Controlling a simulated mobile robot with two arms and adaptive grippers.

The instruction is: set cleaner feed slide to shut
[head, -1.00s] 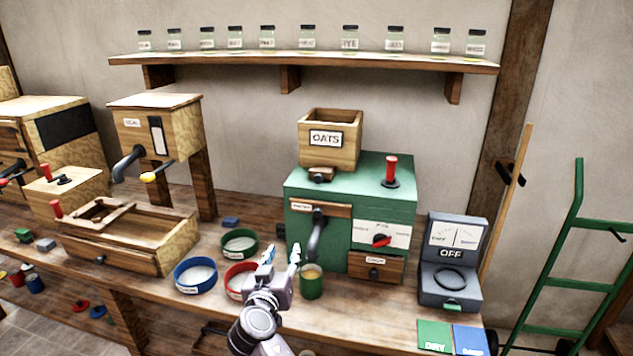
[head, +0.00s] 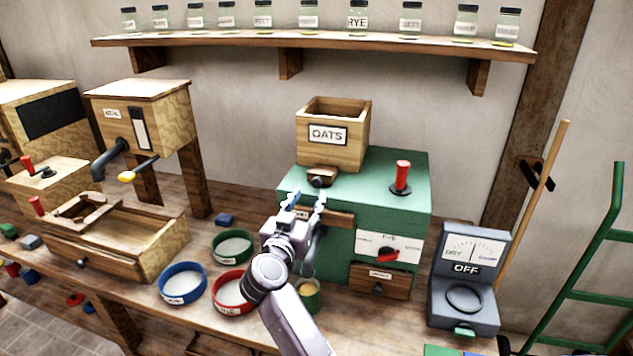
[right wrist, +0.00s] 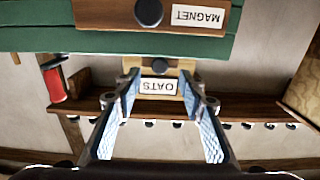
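The green cleaner (head: 350,190) stands on the bench with a wooden OATS hopper (head: 333,137) on top. At the hopper's foot is the small wooden feed slide (head: 323,176) with a dark knob. The slide also shows upside down in the right wrist view (right wrist: 182,64). My right gripper (head: 304,196) is open and empty, just below and slightly left of the slide, apart from it. In the right wrist view its blue-padded fingers (right wrist: 158,90) frame the OATS label. How far in the slide sits is hard to tell. My left gripper is not in view.
The magnet drawer (right wrist: 150,13) lies close by on the cleaner's front. A red-handled lever (head: 402,175) stands on top at right. A jar shelf (head: 310,45) runs above.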

